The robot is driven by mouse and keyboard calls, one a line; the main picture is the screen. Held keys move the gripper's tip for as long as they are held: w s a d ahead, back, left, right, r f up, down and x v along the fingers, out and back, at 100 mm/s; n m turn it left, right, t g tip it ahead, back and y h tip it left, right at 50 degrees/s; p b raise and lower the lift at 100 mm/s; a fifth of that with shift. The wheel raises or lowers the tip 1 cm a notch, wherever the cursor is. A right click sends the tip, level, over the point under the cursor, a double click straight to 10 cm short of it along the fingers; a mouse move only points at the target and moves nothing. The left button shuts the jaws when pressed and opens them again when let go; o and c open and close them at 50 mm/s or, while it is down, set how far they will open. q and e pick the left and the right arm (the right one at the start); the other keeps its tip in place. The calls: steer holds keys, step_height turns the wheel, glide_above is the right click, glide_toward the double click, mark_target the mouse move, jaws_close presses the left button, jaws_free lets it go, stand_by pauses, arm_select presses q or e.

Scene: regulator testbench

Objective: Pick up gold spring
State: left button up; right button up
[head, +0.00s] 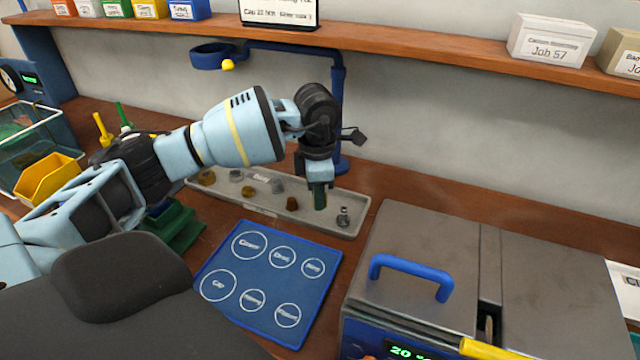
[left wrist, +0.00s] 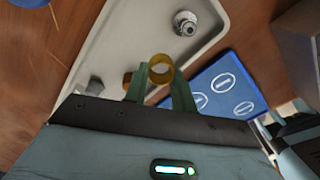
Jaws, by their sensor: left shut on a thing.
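My left gripper (head: 318,197) points down over the right part of the grey parts tray (head: 262,203). In the left wrist view, the gripper (left wrist: 161,84) has its two green fingers on either side of a gold ring-shaped part, the gold spring (left wrist: 160,66). The fingers are shut on it. In the head view the spring is hidden by the fingers. Whether it touches the tray is not clear. A silver fitting (head: 343,216) stands at the tray's right end and also shows in the left wrist view (left wrist: 186,22). My right gripper is not in view.
Several other small parts, one a brown one (head: 292,203), sit in the tray. A blue mat (head: 268,273) with labelled circles lies in front. A grey machine with a blue handle (head: 410,272) stands right. A blue stand (head: 338,120) rises behind, under a wooden shelf (head: 400,47).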

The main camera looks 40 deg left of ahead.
arm_select(q)
steer(key=s+d, duration=0.1)
steer(key=s, duration=0.2)
steer(key=s+d, duration=0.2)
steer(key=s, duration=0.1)
steer(key=s+d+r, duration=0.1)
steer(key=s, duration=0.1)
steer(key=shift+s+d, duration=0.65)
steer(key=shift+s, duration=0.25)
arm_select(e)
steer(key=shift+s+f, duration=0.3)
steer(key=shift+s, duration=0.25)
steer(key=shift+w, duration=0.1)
